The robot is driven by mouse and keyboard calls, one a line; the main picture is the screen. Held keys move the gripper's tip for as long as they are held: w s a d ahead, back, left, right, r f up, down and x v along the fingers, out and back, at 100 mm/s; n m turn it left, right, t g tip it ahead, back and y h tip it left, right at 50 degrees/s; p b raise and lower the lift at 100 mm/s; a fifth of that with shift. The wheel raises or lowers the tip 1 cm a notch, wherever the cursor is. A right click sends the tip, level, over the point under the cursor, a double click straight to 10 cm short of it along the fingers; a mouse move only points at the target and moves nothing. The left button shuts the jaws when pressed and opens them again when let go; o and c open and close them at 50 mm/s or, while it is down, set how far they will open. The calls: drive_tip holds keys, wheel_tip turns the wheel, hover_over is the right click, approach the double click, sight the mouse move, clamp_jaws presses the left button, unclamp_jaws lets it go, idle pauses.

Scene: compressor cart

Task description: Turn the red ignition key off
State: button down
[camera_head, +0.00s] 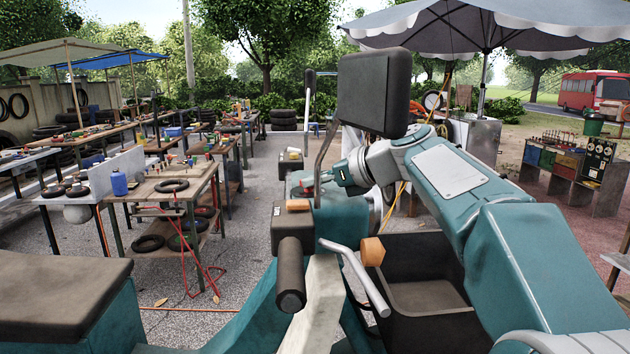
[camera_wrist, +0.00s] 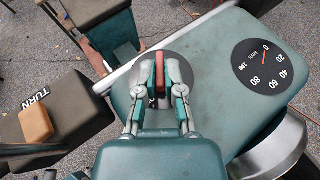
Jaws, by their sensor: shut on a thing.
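The red ignition key (camera_wrist: 159,66) stands on a grey round plate (camera_wrist: 149,76) set in the teal dash panel (camera_wrist: 215,60). My gripper (camera_wrist: 160,76) is shut on the key, with one finger on each side of it. In the wrist view the key's red edge points roughly up the picture. In the head view my gripper (camera_head: 322,181) reaches the dash from the right. The lower part of the key is hidden by the fingers.
A round speed dial (camera_wrist: 269,66) lies right of the key. A dark mirror (camera_head: 373,92) stands above my wrist. Work tables (camera_head: 165,187) stand at left.

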drive_tip(key=shift+w+d+n+g, duration=0.1)
drive_tip(key=shift+n+g, duration=0.2)
drive_tip(key=shift+n, duration=0.1)
drive_tip(key=shift+w+n+g+y, duration=0.2)
drive_tip(key=shift+n+g+y, duration=0.6)
drive_tip(key=shift+n+g, duration=0.25)
drive_tip(key=shift+w+n+g+y, duration=0.2)
drive_tip(key=shift+n+g+y, duration=0.2)
drive_tip(key=shift+n+g, duration=1.55)
drive_tip(key=shift+g, duration=0.6)
drive_tip(key=c, duration=0.8)
unclamp_jaws()
drive_tip(key=shift+d, duration=0.1)
drive_tip(key=shift+o, duration=0.2)
drive_tip(key=shift+s+t, duration=0.1)
drive_tip(key=shift+t, duration=0.2)
